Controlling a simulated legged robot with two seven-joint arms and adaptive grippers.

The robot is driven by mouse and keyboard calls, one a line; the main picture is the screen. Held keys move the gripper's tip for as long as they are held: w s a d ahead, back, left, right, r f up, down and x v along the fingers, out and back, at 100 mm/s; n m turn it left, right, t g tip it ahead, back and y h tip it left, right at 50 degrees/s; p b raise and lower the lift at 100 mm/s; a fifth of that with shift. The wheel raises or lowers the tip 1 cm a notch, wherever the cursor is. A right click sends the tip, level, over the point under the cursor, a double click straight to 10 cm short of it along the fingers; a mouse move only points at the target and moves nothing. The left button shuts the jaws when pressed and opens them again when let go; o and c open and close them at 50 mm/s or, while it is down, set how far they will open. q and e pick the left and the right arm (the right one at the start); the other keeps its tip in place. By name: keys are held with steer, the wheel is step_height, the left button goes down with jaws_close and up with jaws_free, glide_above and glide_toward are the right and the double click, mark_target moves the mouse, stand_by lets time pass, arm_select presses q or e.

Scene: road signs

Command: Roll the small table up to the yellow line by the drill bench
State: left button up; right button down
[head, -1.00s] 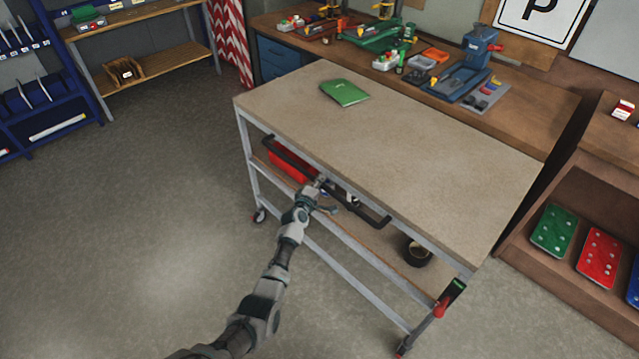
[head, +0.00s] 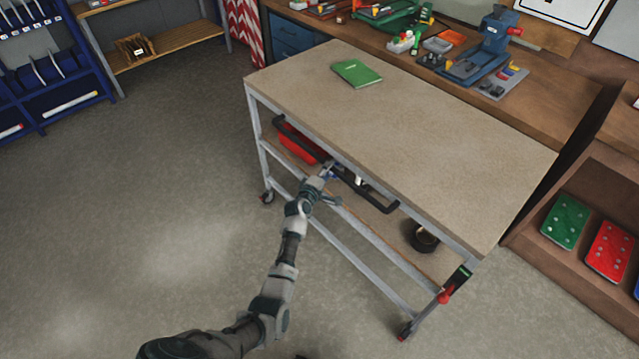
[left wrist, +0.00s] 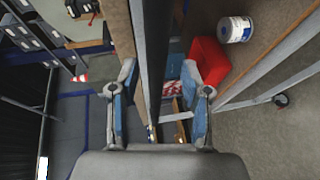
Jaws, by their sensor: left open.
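The small table (head: 400,130) has a beige top, a grey metal frame, a lower shelf and castors. A dark handle bar (head: 377,197) runs along its near long side, below the top. My left gripper (head: 326,174) is at the middle of this bar. In the left wrist view, my left gripper (left wrist: 158,88) is open, its fingers on either side of a dark bar (left wrist: 153,55); I cannot tell whether they touch it. The bench (head: 555,90) with a blue machine (head: 490,48) stands behind the table. No yellow line is visible. My right gripper is not in view.
A green book (head: 357,73) lies on the tabletop. A red bin (head: 292,146) and a dark round container (head: 424,238) are on the lower shelf. A red lever (head: 445,295) is at the near right leg. Shelving with coloured plates (head: 565,222) stands right. Floor at left is clear.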

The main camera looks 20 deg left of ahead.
arm_select(q)
steer(key=v, duration=0.7)
steer(key=shift+s+d, duration=0.3)
steer(key=shift+d, duration=0.05)
steer(key=shift+a, duration=0.1)
steer(key=s+d+f+m+g, duration=0.1)
steer(key=s+f+m+g, duration=0.2)
steer(key=s+f, duration=0.6)
steer(key=s+d+f+m+g, duration=0.25)
steer(key=s+f, duration=0.25)
steer(key=f, duration=0.9)
steer(key=s+d+f+m+g, duration=0.15)
steer(key=s+f+m, duration=0.25)
steer(key=s+f, duration=0.5)
steer(key=s+a+f+m+g, duration=0.1)
steer(key=s+f+m+g, duration=0.1)
steer(key=s+f, duration=0.4)
steer(key=s+a+f+m+g+y, duration=0.1)
steer(key=s+f+m+g, duration=0.2)
steer(key=s, duration=1.4)
steer(key=s+f+m+g, duration=0.2)
steer(key=s+f+m, duration=0.2)
steer(key=s+f, duration=0.6)
steer(key=shift+s+a+f+g, duration=0.2)
steer(key=shift+s+a+g, duration=0.15)
steer(key=shift+s, duration=0.35)
steer(key=shift+w, duration=0.1)
